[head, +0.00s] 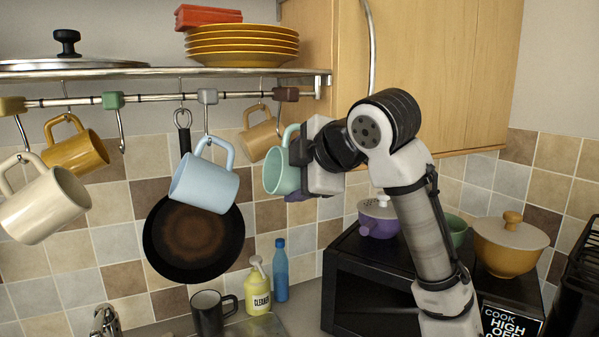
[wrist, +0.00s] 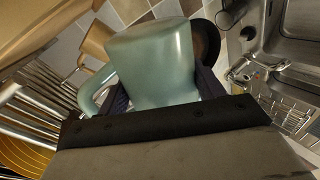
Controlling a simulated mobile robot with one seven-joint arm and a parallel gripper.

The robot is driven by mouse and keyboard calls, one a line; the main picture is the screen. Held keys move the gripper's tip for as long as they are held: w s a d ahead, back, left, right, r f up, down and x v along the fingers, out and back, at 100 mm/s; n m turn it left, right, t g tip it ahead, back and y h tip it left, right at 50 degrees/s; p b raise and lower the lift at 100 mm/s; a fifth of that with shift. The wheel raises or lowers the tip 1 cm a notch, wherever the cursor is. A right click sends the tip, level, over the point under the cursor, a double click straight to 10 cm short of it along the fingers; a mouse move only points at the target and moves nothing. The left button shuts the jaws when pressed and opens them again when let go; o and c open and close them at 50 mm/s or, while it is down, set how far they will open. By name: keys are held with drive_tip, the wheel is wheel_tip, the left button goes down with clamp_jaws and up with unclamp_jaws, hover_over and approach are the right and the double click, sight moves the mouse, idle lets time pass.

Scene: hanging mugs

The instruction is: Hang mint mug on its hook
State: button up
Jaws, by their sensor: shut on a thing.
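The mint mug (head: 278,172) is held in my gripper (head: 298,168), right of the hanging mugs and below the rack. It appears roughly upright in the head view, with its handle at the top right, partly hidden by my gripper. In the wrist view the mint mug (wrist: 155,65) sits between the two dark fingers, which are shut on it, and its handle is at the left. The mint-green block (head: 113,100) on the rail carries an empty metal hook (head: 121,138), well left of the mug.
A light blue mug (head: 204,182) hangs between my gripper and the mint block's hook. Cream (head: 45,205), mustard (head: 78,152) and tan (head: 261,138) mugs also hang there. A dark pan (head: 165,240) hangs behind. A black mug (head: 208,313) and bottles stand below.

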drive_tip(key=shift+w+a+f, duration=0.1)
drive_tip(key=shift+w+a, duration=0.15)
drive_tip(key=shift+w, duration=0.4)
drive_tip(key=shift+w+a+r, duration=0.1)
drive_tip(key=shift+w+a, duration=0.15)
drive_tip(key=shift+w, duration=0.35)
drive_tip(key=shift+w+a+f, duration=0.1)
drive_tip(key=shift+w+a, duration=0.15)
drive_tip(key=shift+w, duration=0.4)
idle(1.7)
drive_tip(key=shift+w+a+f, duration=0.25)
drive_tip(key=shift+w+f, duration=0.1)
drive_tip(key=shift+w, duration=0.1)
idle(0.4)
drive_tip(key=shift+w+f, duration=0.1)
drive_tip(key=shift+f, duration=0.25)
idle(1.0)
drive_tip(key=o, duration=1.8)
drive_tip(key=shift+c, duration=0.2)
